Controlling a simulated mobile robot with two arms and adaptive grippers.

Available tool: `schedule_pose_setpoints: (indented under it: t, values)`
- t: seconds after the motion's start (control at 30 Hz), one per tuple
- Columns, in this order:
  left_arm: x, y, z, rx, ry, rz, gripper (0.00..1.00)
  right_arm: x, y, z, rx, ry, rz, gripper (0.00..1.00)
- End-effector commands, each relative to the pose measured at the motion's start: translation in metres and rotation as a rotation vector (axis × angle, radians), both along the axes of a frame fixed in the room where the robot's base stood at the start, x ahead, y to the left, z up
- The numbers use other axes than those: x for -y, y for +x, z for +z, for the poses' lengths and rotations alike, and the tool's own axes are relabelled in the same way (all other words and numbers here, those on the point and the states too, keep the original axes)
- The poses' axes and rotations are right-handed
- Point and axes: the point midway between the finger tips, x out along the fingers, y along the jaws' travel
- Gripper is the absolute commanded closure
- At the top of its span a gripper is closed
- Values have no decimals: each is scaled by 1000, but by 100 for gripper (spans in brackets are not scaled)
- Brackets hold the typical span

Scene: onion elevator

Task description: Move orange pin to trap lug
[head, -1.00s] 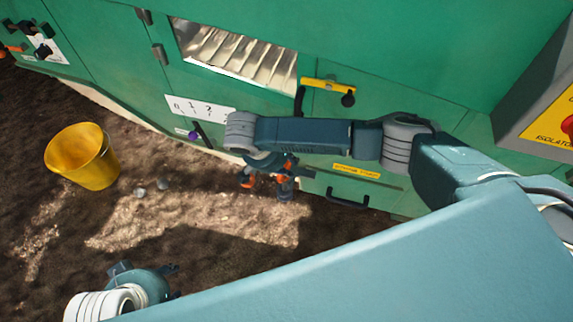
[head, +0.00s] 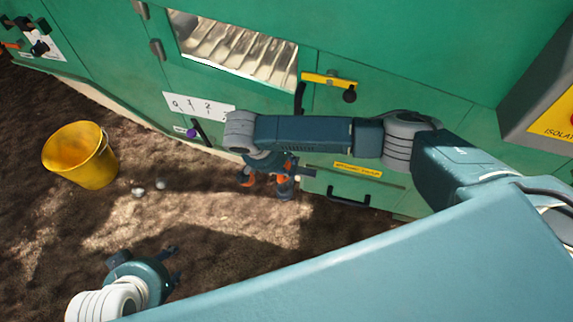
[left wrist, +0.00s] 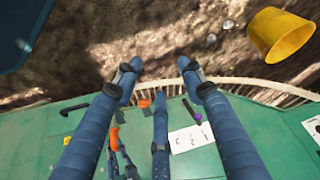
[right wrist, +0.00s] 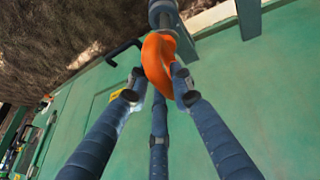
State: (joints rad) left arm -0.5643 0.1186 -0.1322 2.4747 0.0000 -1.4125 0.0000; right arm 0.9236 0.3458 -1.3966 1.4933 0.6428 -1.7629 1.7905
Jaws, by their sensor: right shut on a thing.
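My right gripper (head: 268,177) hangs in front of the green machine in the head view. It is shut on the orange pin (right wrist: 157,64), whose curved orange body sits between the fingertips in the right wrist view. A grey cylindrical part (right wrist: 163,14) shows just beyond the pin; I cannot tell whether they are joined. My left gripper (head: 176,264) is over the soil at the lower left, apart from the machine. Its fingers are spread and empty in the left wrist view (left wrist: 157,72). I cannot make out the trap lug for certain.
The green machine (head: 420,60) fills the back, with a yellow-barred latch (head: 329,80), a black drawer handle (head: 347,201), a purple-knobbed lever (head: 192,133) and a white numbered plate (head: 200,106). A yellow bucket (head: 80,155) stands on the soil at left. Open ground lies between.

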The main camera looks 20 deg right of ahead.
Motion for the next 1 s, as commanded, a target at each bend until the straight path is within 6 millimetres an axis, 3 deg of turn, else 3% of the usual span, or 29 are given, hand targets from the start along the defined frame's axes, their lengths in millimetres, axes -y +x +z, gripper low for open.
schedule_pose_setpoints:
  t: [1.0]
  values:
    - [11, 36, 13, 150, -32, -12, 60, 0, 0, -31, 0, 0, -1, 100]
